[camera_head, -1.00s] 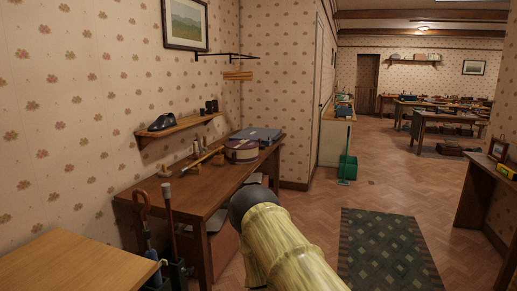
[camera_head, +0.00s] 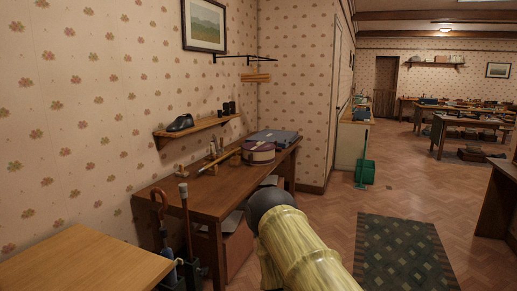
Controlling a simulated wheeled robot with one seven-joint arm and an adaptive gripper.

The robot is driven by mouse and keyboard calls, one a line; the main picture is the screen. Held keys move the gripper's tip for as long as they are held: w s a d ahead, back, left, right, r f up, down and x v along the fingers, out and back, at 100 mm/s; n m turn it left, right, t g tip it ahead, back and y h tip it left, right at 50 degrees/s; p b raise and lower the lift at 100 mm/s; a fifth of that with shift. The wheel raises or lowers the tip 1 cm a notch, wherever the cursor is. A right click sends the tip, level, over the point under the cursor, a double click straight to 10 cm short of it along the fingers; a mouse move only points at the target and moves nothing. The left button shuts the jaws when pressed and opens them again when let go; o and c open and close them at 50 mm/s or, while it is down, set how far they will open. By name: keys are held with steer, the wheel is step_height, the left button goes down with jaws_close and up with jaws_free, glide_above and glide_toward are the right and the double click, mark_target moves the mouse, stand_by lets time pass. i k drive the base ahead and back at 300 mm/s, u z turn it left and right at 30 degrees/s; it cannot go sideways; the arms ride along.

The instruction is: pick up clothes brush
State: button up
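I cannot pick out a clothes brush for certain at this size. Small items stand on the brown wooden table (camera_head: 180,201) along the left wall, among them a long pale wooden piece (camera_head: 216,161) lying slantwise and a few upright bottle-like things. Any of these could be the brush, but I cannot tell. My arm shows as a yellow-green link with a dark rounded end at the bottom centre, in front of the table's right part. My gripper is not in view.
A round purple box (camera_head: 258,153) and a blue-grey case (camera_head: 273,137) sit at the table's far end. A wall shelf (camera_head: 195,131) holds dark shoes. Umbrellas (camera_head: 161,215) stand before the table. A light wooden tabletop (camera_head: 80,265) is nearest left.

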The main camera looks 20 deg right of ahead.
mark_target(277, 149)
steer(key=z, duration=0.45)
steer(key=k, duration=0.5)
steer(key=z, duration=1.2)
steer(key=i, duration=2.15)
steer(key=z, duration=0.3)
steer(key=i, duration=3.3)
steer(key=u, duration=0.6)
steer(key=i, duration=1.4)
steer(key=u, duration=1.75)
steer(key=i, duration=0.95)
steer(key=u, duration=0.8)
